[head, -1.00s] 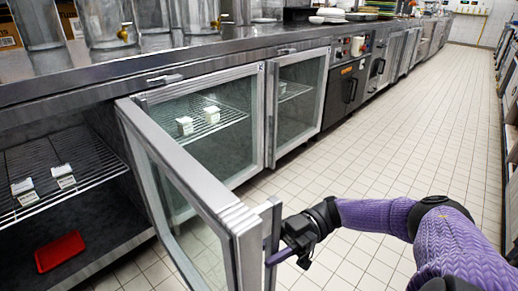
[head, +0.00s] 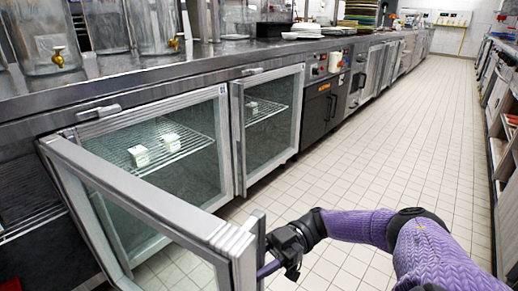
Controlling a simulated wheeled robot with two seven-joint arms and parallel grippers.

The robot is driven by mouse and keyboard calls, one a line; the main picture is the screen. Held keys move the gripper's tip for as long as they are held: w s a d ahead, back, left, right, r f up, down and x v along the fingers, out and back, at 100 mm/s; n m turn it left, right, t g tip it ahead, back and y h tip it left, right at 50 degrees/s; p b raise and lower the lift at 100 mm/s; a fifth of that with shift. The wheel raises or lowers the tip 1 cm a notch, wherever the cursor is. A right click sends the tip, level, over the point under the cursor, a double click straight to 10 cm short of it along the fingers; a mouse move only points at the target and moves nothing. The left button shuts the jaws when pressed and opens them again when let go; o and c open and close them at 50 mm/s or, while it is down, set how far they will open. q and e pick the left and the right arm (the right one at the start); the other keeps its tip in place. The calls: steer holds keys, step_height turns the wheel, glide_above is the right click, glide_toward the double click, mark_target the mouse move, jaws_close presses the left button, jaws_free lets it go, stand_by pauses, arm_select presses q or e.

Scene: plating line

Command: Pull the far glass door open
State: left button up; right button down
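The far glass door (head: 269,112) is shut in its metal frame, with a vertical handle (head: 238,140) at its left edge. My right gripper (head: 270,267) is at the handle (head: 257,245) on that free edge. A purple finger reaches beside the handle; I cannot tell whether it is closed on it. My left gripper is out of view.
The steel counter (head: 205,62) runs along the left with glass dispensers (head: 155,25) and plates on top. The tiled floor (head: 400,130) is clear along the aisle. Shelving stands at the right edge.

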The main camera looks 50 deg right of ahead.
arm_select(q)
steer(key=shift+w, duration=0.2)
arm_select(e)
steer(key=shift+d, duration=0.1)
steer(key=shift+c, duration=2.2)
jaws_free()
steer(key=shift+d, duration=0.15)
arm_select(q)
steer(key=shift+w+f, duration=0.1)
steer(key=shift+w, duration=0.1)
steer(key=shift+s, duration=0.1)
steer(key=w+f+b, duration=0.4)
steer(key=b, duration=0.2)
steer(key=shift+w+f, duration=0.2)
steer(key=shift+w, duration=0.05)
arm_select(e)
steer(key=v, duration=0.9)
steer(key=shift+s+d, duration=0.15)
steer(key=shift+d, duration=0.25)
